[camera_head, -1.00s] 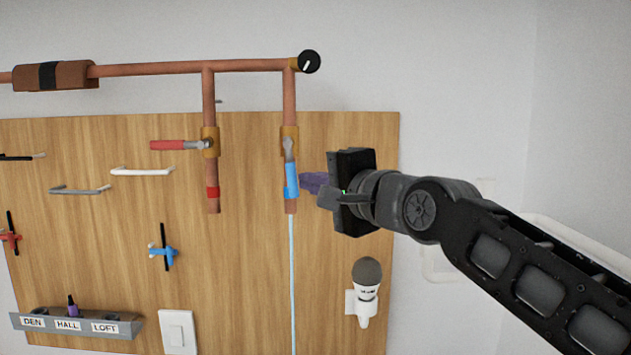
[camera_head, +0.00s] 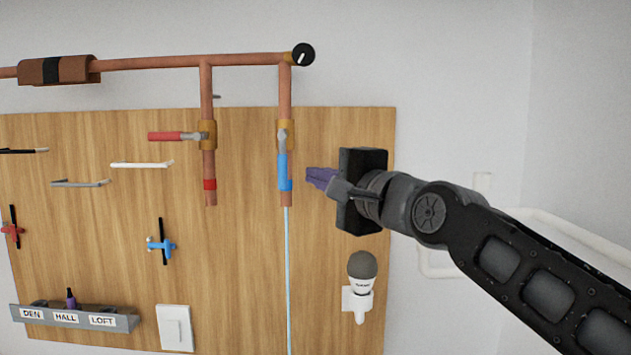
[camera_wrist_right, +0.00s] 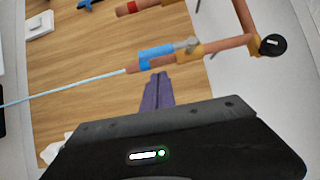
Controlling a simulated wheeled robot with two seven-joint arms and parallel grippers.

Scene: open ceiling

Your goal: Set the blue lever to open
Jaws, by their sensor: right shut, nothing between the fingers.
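The blue lever (camera_head: 283,168) hangs straight down from its brass valve (camera_head: 284,134), in line with the copper pipe. A thin light-blue line (camera_head: 287,260) runs down from the pipe's end. In the right wrist view the lever (camera_wrist_right: 157,50) also lies along the pipe. My right gripper (camera_head: 309,177) has purple fingers and is shut and empty. Its fingertips are just right of the lever, with a small gap in the head view. The fingers also show in the right wrist view (camera_wrist_right: 157,76), pointing toward the pipe. My left gripper is not in view.
A red lever (camera_head: 166,136) sticks out sideways on the neighbouring pipe. A black knob (camera_head: 303,55) caps the top pipe. A bulb (camera_head: 362,266) is mounted below my gripper. A light switch (camera_head: 175,328), a labelled tray (camera_head: 72,317) and hooks occupy the wooden board.

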